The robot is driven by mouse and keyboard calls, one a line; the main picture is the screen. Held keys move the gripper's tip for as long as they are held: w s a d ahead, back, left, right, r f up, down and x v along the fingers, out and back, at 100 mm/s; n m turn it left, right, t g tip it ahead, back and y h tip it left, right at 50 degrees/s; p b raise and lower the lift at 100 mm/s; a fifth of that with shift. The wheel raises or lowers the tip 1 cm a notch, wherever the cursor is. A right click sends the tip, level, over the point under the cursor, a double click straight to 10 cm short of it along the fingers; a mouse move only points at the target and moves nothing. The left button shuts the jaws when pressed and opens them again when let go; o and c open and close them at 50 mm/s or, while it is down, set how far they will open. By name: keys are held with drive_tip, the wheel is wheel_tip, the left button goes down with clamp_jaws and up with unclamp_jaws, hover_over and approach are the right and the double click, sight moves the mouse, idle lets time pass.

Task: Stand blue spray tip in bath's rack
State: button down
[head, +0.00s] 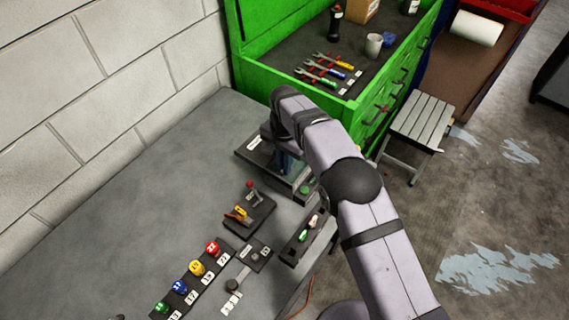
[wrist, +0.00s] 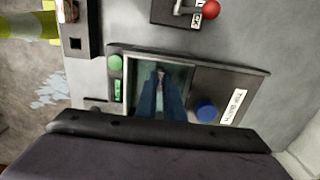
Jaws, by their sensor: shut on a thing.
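The bath (wrist: 222,84) is a dark box labelled TIP BATH with an open, teal-tinted tank. In the head view the bath (head: 246,156) stands at the table's far end, partly behind my arm. My gripper (wrist: 161,78) points down into the tank, its fingers tinted blue. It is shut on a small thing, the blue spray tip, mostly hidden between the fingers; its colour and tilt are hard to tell. The rack inside the tank cannot be made out, nor whether the tip touches it.
The bath carries a green button (wrist: 115,62) and a blue round knob (wrist: 206,110). A holder with green and white pieces (head: 307,236) and a small stand with a red-knobbed lever (head: 250,190) are nearby. Coloured knobs (head: 196,268) line the table's front. The table's left side is clear.

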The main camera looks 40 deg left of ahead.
drive_tip(key=shift+f+b, duration=0.4)
drive_tip(key=shift+f, duration=0.3)
drive_tip(key=c, duration=1.5)
unclamp_jaws()
drive_tip(key=shift+r, duration=0.15)
drive_tip(key=shift+r+p, duration=2.15)
drive_tip(key=shift+r, duration=1.3)
